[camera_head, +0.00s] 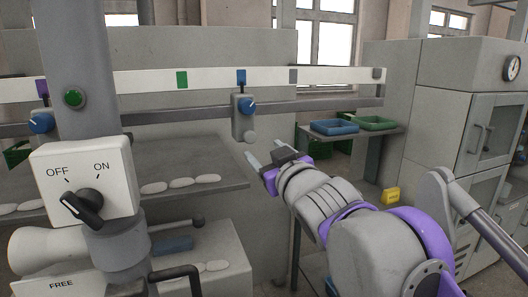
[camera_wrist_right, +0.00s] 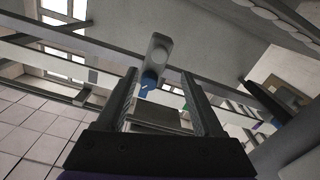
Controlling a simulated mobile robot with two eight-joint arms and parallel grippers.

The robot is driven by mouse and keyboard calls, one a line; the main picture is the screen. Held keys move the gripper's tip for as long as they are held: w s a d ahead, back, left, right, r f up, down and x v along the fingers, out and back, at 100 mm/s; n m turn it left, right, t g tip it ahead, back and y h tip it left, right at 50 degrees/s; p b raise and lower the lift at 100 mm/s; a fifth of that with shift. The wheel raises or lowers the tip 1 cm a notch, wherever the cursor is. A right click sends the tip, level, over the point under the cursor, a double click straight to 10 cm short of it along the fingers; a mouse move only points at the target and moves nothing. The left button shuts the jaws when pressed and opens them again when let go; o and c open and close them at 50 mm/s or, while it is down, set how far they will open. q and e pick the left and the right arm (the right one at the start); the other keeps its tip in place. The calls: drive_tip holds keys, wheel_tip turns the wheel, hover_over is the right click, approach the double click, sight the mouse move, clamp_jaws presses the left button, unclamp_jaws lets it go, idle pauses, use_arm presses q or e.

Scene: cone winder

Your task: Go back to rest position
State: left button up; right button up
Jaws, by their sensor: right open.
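My right gripper (camera_head: 268,161) reaches in from the lower right of the head view, in front of the grey machine. Its two fingers are apart with nothing between them. In the right wrist view the open fingers (camera_wrist_right: 165,85) frame a grey unit with a blue knob (camera_wrist_right: 149,80), which lies beyond them. The same blue knob (camera_head: 248,106) sits on a grey block above and left of the gripper in the head view. The gripper looks apart from it. My left gripper is not in view.
A white OFF/ON switch box (camera_head: 112,160) with a black knob stands close at left, its pointer toward OFF. White pieces lie on the grey shelf (camera_head: 215,150). Blue (camera_head: 334,127) and green (camera_head: 378,123) trays sit on a back table. A grey cabinet (camera_head: 440,130) stands at right.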

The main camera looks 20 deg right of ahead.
wheel_tip(320, 180, down, 13)
drive_tip(key=s+d+m+g+h, duration=0.2)
drive_tip(key=s+g, duration=0.1)
drive_tip(key=s+f+g, duration=0.3)
drive_tip(key=s+f, duration=0.4)
drive_tip(key=f, duration=0.4)
drive_tip(key=s+a+f+m+g+y+p, duration=0.1)
drive_tip(key=s+f+g, duration=0.2)
drive_tip(key=s+f, duration=0.4)
drive_tip(key=s+a+f+g, duration=0.1)
drive_tip(key=s+f+g, duration=0.2)
drive_tip(key=s+f, duration=0.4)
wheel_tip(320, 180, down, 9)
drive_tip(key=shift+s+a+r+g, duration=0.1)
drive_tip(key=shift+s+a+g, duration=0.05)
drive_tip(key=shift+s+g, duration=0.15)
